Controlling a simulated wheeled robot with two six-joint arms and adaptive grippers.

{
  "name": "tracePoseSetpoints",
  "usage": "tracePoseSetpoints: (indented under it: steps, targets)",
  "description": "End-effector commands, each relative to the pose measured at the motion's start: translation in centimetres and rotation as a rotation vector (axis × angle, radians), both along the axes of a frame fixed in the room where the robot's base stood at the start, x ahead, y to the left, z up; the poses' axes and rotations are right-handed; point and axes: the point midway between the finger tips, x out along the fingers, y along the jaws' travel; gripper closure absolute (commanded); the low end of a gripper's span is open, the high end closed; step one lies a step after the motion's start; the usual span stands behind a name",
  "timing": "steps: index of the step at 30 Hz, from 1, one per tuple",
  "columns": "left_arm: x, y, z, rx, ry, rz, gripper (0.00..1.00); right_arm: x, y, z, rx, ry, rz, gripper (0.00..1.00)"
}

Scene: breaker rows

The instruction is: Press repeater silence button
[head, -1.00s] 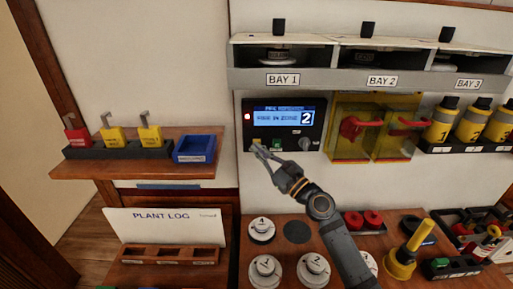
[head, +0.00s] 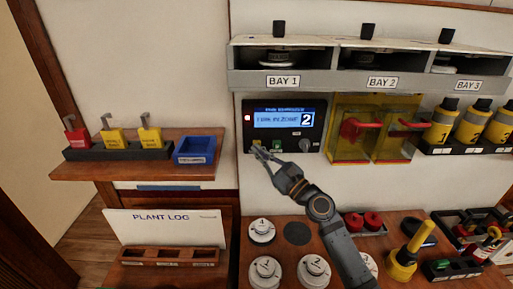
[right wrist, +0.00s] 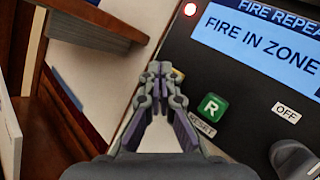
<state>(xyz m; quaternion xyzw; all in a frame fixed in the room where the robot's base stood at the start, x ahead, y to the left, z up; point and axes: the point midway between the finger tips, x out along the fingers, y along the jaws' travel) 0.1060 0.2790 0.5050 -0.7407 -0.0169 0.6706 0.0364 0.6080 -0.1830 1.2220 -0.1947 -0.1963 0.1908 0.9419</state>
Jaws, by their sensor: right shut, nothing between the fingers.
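The fire repeater panel (head: 318,110) is a black box on the wall with a lit blue screen (head: 283,119) reading FIRE IN ZONE and a 2. A red lamp (right wrist: 190,9) glows at its upper left. In the right wrist view, a yellow button (right wrist: 179,74) shows only as a sliver behind my fingertips; its label is hidden. Beside it is a green R button (right wrist: 212,107) labelled RESET. My right gripper (head: 257,151) is shut and empty, its tips (right wrist: 160,69) at the panel's lower left by the yellow button. I cannot tell whether they touch it. My left gripper is out of view.
A black knob (right wrist: 296,160) marked OFF sits right of the green button. A yellow transparent cover (head: 347,150) with red handles is right of the panel. The bay shelf (head: 330,80) hangs above.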

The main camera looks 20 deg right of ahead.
Motion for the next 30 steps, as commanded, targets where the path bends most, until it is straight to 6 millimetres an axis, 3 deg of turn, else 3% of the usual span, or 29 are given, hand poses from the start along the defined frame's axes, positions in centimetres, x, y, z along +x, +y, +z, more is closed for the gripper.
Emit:
tracePoseSetpoints:
  steps: [18,30]
  targets:
    - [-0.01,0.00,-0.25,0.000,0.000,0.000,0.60,0.92,-0.28,-0.01,0.000,0.000,-0.001,1.00]
    - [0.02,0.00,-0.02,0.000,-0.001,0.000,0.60,0.44,-0.12,0.03,0.000,0.000,0.000,1.00]
